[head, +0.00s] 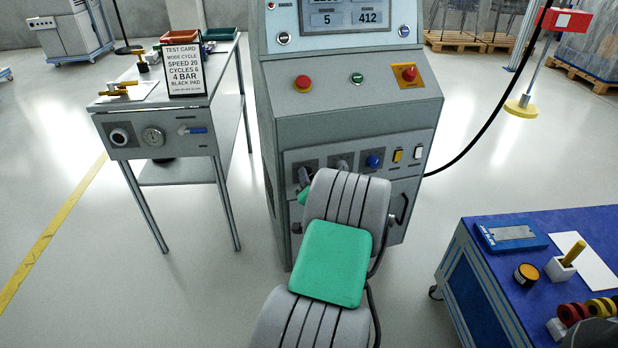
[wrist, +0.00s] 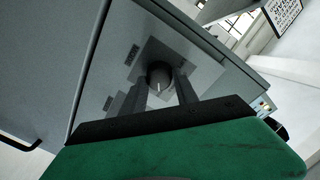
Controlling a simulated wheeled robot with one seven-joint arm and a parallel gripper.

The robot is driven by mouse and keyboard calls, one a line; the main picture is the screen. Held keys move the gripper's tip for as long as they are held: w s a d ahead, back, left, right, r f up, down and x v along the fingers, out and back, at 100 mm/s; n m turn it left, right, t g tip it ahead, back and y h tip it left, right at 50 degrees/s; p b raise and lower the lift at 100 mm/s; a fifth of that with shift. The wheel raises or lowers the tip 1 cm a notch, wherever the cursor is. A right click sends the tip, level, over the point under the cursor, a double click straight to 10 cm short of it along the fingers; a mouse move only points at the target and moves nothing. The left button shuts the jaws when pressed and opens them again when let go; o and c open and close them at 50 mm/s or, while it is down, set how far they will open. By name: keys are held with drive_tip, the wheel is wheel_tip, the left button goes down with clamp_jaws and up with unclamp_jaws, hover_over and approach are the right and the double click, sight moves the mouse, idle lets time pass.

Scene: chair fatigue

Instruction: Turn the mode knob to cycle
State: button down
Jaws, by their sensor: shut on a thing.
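The dark round mode knob (wrist: 159,72) sits on a square plate on the grey machine front in the wrist view, with a light pointer mark on its near side. My gripper (wrist: 163,84) has one dark finger on each side of the knob and is shut on it. The knob's pointer cannot be read there.
Right of my arm, the panel has a blue knob (head: 374,161), a yellow switch (head: 397,155) and a white switch (head: 418,153). A test card (head: 183,69) on the left bench reads mode cycle. A blue table (head: 470,262) stands at lower right. Floor is clear between.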

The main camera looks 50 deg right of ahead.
drive_tip(key=shift+d+m, duration=0.1)
drive_tip(key=shift+m, duration=0.4)
drive_tip(key=c, duration=0.9)
unclamp_jaws()
drive_tip(key=shift+c, duration=0.2)
drive_tip(key=v, duration=0.8)
